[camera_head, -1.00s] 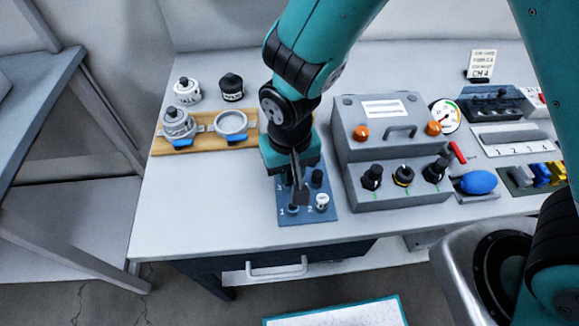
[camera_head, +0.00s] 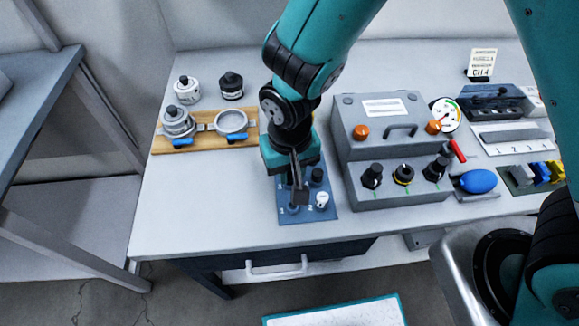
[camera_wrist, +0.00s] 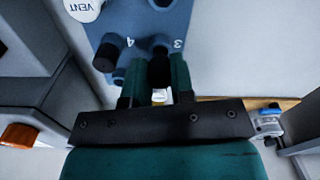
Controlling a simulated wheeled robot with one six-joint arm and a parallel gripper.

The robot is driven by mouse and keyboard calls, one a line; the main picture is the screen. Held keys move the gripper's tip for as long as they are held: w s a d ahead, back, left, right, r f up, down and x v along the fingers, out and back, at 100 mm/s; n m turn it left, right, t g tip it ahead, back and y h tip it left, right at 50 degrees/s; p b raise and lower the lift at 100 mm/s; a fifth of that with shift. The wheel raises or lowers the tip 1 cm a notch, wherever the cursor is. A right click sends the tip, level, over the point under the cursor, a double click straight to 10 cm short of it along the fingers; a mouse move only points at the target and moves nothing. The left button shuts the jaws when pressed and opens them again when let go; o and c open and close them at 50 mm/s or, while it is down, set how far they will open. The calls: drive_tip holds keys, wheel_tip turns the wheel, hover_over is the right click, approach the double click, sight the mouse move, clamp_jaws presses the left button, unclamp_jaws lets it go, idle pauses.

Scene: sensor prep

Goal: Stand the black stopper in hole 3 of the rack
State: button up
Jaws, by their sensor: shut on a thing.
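The blue rack (camera_head: 326,213) stands near the front edge of the bench, with numbered raised holes. My gripper (camera_wrist: 156,80) is shut on a black stopper (camera_wrist: 159,70), which sits between its teal fingers beside the rack's number 3 in the wrist view. The stopper is over or in the hole there; I cannot tell how deep it is. Another black stopper (camera_wrist: 105,55) stands by number 4, and it also shows in the head view (camera_head: 317,175). A white VENT stopper (camera_head: 322,200) stands in the front right of the rack. In the head view my gripper (camera_head: 299,192) hides part of the rack.
A grey control box (camera_head: 380,125) with knobs stands close to the right of the rack. A wooden board (camera_head: 163,147) with metal fittings is at the left. A white jar (camera_head: 187,90) and a black-topped jar (camera_head: 231,86) stand behind it. The bench left of the rack is clear.

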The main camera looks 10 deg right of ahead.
drive_tip(key=shift+f+b, duration=0.55)
drive_tip(key=shift+f, duration=0.4)
idle(0.5)
drive_tip(key=o, duration=0.9)
drive_tip(key=shift+c, duration=0.2)
drive_tip(key=shift+r, duration=0.2)
drive_tip(key=shift+r+p, duration=3.1)
drive_tip(key=shift+r, duration=0.25)
drive_tip(key=shift+r, duration=0.1)
